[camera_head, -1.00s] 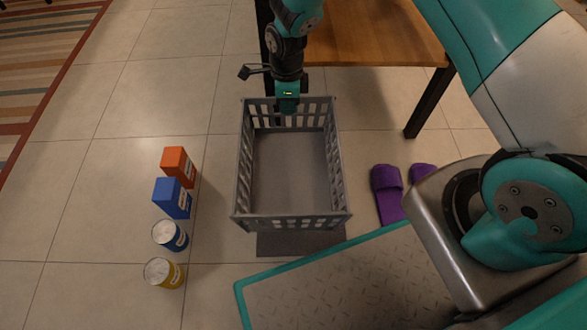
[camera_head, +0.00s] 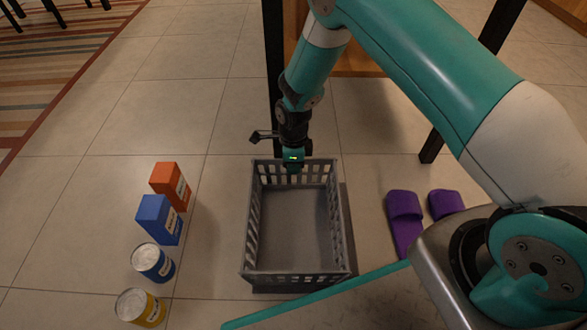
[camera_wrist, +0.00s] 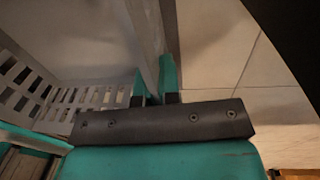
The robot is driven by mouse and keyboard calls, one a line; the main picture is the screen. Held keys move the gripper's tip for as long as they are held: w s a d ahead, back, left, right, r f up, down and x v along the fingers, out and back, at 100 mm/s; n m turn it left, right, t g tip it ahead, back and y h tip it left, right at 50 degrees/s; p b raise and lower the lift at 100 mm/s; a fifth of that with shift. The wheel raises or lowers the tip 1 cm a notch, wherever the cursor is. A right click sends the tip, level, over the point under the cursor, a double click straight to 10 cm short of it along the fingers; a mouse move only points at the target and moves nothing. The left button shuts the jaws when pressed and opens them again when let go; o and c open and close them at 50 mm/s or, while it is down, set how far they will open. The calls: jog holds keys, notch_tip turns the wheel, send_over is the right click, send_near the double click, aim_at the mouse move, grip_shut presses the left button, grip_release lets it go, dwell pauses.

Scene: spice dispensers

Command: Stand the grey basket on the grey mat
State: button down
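The grey basket (camera_head: 345,225), a slatted open box, is upright and empty in the middle of the head view. My gripper (camera_head: 294,169) is at its far rim, pointing down. In the wrist view, the two teal fingers of my gripper (camera_wrist: 155,72) are close together with the basket's wall (camera_wrist: 146,25) between them, and the basket's slats (camera_wrist: 80,97) show to the left.
An orange box (camera_head: 164,182), a blue box (camera_head: 155,217), a blue can (camera_head: 150,262) and a yellow can (camera_head: 138,307) stand in a row left of the basket. Purple slippers (camera_head: 404,215) lie to its right. A table leg (camera_head: 272,80) stands behind the basket.

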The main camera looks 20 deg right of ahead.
jog(key=c, duration=1.3)
grip_release()
jog(key=shift+r, duration=0.1)
jog(key=s+a+r+n+y+p, duration=0.15)
jog(key=r+n+p, duration=0.3)
jog(key=r, duration=1.05)
jog(key=s+a+r+n+p, duration=0.1)
jog(key=s+r+n+p, duration=0.4)
jog(key=r, duration=1.1)
jog(key=s+r+n, duration=0.5)
jog(key=s+n, duration=0.1)
jog(key=s+r+n+y, duration=0.1)
jog(key=s+r+n, duration=0.4)
jog(key=s+n, duration=0.1)
jog(key=s+r+n+t+y, duration=0.1)
jog(key=s+r+n, duration=0.3)
jog(key=s+n, duration=0.3)
jog(key=shift+s+d+r+y+b, duration=0.1)
jog(key=shift+d+r+y+b, duration=0.15)
jog(key=shift+d+r+b, duration=0.15)
